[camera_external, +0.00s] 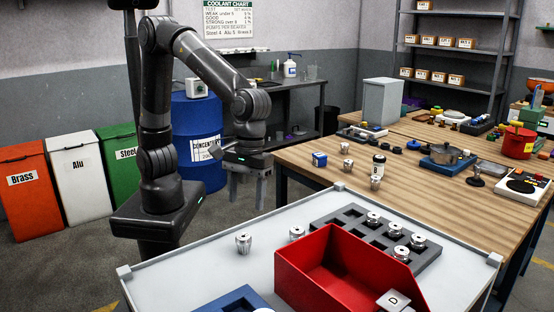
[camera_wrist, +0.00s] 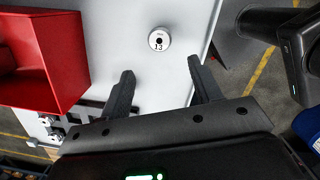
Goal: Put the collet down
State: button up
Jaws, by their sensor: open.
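A silver collet (camera_external: 243,243) stands upright on the light grey cart top (camera_external: 190,262), left of the red bin. In the wrist view a collet marked 13 (camera_wrist: 159,39) stands on the light top, seen from above, beyond my fingertips and apart from them. My gripper (camera_external: 248,203) hangs with its fingers pointing down near the cart's far left edge. In the wrist view my gripper (camera_wrist: 162,74) is open, with nothing between its fingers.
The red bin (camera_external: 318,262) stands on the cart, its wall showing in the wrist view (camera_wrist: 45,65). A dark grey rack (camera_external: 345,216) behind it holds several collets. A blue tray (camera_external: 232,301) is at the front. The wooden bench (camera_external: 430,170) is behind the cart.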

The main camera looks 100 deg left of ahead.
jog(key=s+a+r+m+t, duration=0.1)
jog(key=s+a+r+m, duration=0.2)
jog(key=a, duration=0.5)
jog(key=a+r+m+t, duration=0.2)
jog(key=a+r+m, duration=0.15)
jog(key=a, duration=0.45)
jog(key=s+a+m+t+y, duration=0.1)
jog(key=s+a+m+t, duration=0.2)
jog(key=s+a+m, duration=0.4)
jog(key=s+a, duration=0.3)
jog(key=a, duration=0.4)
jog(key=shift+s+a+r+y, duration=0.2)
jog(key=shift+s+y, duration=0.1)
jog(key=shift+s, duration=0.1)
jog(key=shift+c, duration=0.9)
